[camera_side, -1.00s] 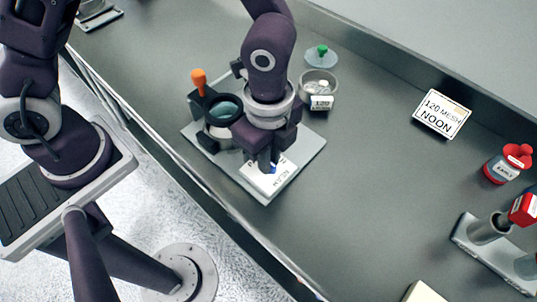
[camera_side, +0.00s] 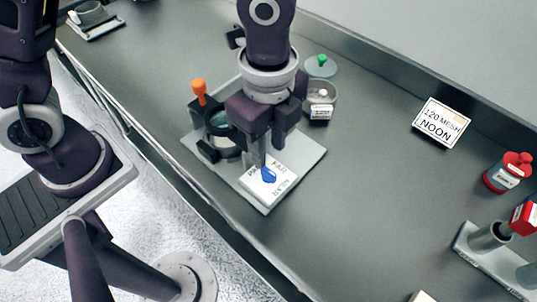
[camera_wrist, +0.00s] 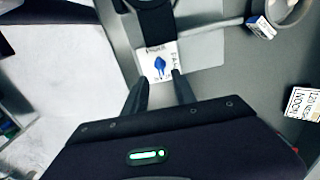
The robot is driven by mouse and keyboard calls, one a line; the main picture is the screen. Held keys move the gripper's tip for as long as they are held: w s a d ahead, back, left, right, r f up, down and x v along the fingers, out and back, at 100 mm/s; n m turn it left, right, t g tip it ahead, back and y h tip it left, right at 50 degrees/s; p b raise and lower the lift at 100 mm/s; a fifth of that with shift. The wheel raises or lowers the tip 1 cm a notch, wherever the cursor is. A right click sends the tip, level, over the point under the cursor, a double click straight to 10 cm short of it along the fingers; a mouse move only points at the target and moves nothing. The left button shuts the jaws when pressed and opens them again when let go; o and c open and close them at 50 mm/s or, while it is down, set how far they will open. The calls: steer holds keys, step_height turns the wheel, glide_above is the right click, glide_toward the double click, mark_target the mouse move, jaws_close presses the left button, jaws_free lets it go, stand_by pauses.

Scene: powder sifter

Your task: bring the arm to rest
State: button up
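My gripper (camera_side: 265,150) hangs over the grey base plate in the side view, fingers pointing down. In the wrist view its two fingers (camera_wrist: 160,88) stand apart with nothing between them. A blue pointer-like piece (camera_side: 268,174) sits on a white lettered block (camera_side: 284,188) just below the fingers. In the wrist view the blue piece (camera_wrist: 160,67) lies ahead of the fingertips. The arm partly hides the dark sifter stand (camera_side: 213,120) with its orange knob (camera_side: 199,88).
A bowl (camera_side: 322,92) with a label and a green-knobbed lid (camera_side: 320,66) stand behind the gripper. A "120 MESH NOON" sign (camera_side: 441,122) is at the back right. Red-topped containers (camera_side: 508,172) and a grey rack (camera_side: 490,262) stand at far right. The middle counter is clear.

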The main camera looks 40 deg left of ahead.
steer(key=shift+r, duration=0.1)
steer(key=a+r+n+t, duration=0.2)
steer(key=a+r+n, duration=0.3)
steer(key=a+r, duration=0.25)
steer(key=s+a+r+n+t, duration=0.3)
steer(key=s+a+r+n, duration=0.3)
steer(key=s+a+n, duration=0.3)
steer(key=a+n, duration=0.2)
steer(key=n, duration=0.2)
steer(key=shift+s+r+t, duration=0.25)
steer(key=shift+s+t, duration=0.05)
steer(key=shift+s, duration=0.1)
stand_by(0.4)
